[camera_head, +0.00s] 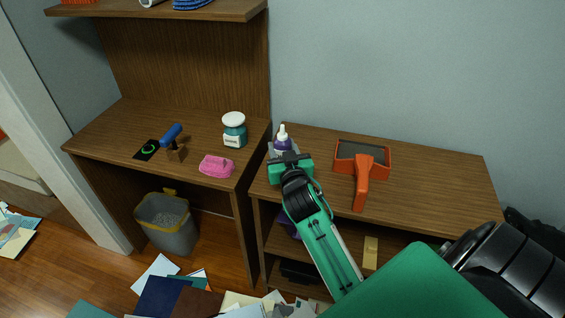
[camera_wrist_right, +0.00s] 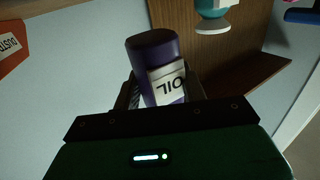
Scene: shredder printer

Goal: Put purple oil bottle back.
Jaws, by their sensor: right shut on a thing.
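The purple oil bottle (camera_head: 282,143) with a white nozzle stands upright over the left end of the right-hand wooden cabinet top. In the right wrist view the bottle (camera_wrist_right: 153,50) shows its dark purple body and a white label reading OIL. My right gripper (camera_head: 285,156) is shut on the bottle, with its fingers on either side of it. The gripper hides the bottle's lower part in the head view, so I cannot tell whether it touches the surface. My left gripper is not in view.
An orange dustpan-like tool (camera_head: 363,170) lies on the right-hand cabinet top (camera_head: 440,185). The left desk holds a teal jar (camera_head: 234,130), a pink case (camera_head: 216,166) and a blue-handled stamp (camera_head: 172,138). A grey bin (camera_head: 168,225) stands below. Papers (camera_head: 160,275) litter the floor.

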